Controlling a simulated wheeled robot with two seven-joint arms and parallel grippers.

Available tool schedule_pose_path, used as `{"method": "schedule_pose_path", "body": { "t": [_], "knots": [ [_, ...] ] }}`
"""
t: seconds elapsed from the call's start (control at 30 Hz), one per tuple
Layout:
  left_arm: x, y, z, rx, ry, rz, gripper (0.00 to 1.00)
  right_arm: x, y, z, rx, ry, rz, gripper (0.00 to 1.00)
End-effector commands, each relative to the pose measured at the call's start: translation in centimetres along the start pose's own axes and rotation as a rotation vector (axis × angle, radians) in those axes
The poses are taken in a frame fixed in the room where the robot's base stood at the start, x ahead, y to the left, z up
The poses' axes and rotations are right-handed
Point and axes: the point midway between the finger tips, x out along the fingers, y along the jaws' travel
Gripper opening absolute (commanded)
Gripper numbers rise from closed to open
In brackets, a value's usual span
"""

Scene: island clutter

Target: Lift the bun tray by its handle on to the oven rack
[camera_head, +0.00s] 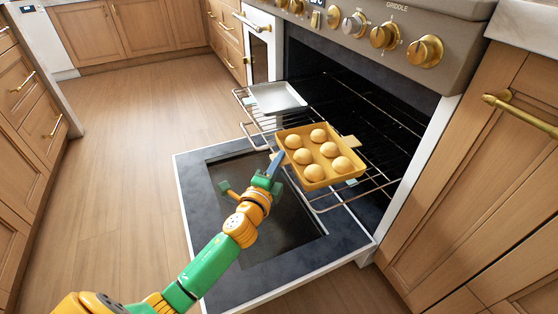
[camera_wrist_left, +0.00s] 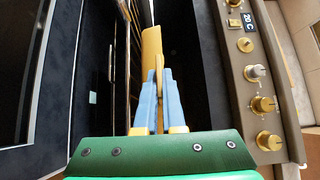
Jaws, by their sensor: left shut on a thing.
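The yellow bun tray (camera_head: 291,172) holds several round buns and is over the right part of the pulled-out oven rack (camera_head: 337,204). I cannot tell whether it touches the rack wires. My left gripper (camera_head: 276,163) is at the tray's near left edge, shut on its handle, which the fingers mostly hide. In the left wrist view the tray (camera_wrist_left: 152,45) shows nearly edge-on, beyond the blue fingers of the left gripper (camera_wrist_left: 159,76). A second handle (camera_head: 350,141) sticks out at the tray's far side. My right gripper is not in view.
A grey metal tray (camera_head: 277,98) lies on the left part of the rack. The oven door (camera_head: 205,235) is folded down below my left arm. The knob panel (camera_head: 375,32) overhangs the oven opening. Wooden cabinets (camera_head: 490,165) stand at the right; open floor lies left.

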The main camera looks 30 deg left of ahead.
Motion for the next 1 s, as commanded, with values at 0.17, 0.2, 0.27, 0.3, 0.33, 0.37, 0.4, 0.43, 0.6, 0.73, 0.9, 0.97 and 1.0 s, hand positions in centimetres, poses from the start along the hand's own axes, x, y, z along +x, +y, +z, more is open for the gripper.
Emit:
{"method": "schedule_pose_path", "body": {
  "t": [0.17,0.2,0.27,0.3,0.33,0.37,0.4,0.43,0.6,0.73,0.9,0.97,1.0],
  "knots": [
    [0.01,-0.09,0.01,-0.001,0.0,-0.002,0.0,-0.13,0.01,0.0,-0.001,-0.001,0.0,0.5],
    [0.01,-0.09,0.02,-0.001,0.0,-0.002,0.0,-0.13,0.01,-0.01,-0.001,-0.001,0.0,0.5],
    [0.01,-0.08,0.02,-0.001,0.0,-0.002,0.0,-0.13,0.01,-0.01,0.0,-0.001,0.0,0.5],
    [0.01,-0.07,0.02,-0.001,0.0,-0.002,0.0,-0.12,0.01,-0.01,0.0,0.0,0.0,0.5],
    [0.01,-0.05,0.02,-0.001,0.0,-0.002,0.0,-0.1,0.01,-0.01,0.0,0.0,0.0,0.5],
    [0.01,-0.02,0.02,-0.001,0.0,-0.002,0.0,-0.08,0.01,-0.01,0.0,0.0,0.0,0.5],
    [0.01,0.03,0.02,-0.001,0.0,-0.002,0.0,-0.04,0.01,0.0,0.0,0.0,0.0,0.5],
    [0.01,0.07,0.02,-0.001,0.0,-0.001,0.0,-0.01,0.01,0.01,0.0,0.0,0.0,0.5],
    [0.01,0.29,0.03,-0.001,-0.001,-0.001,0.0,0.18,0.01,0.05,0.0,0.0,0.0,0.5],
    [0.01,0.44,0.03,-0.001,-0.001,-0.001,0.0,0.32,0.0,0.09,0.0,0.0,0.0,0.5],
    [0.0,0.65,0.03,-0.001,-0.001,-0.001,0.0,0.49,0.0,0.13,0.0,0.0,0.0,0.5],
    [0.01,0.72,0.03,-0.001,-0.001,-0.001,0.0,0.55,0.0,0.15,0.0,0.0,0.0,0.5],
    [0.0,0.77,0.04,-0.001,-0.001,-0.001,0.0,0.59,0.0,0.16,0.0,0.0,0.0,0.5]
  ]
}}
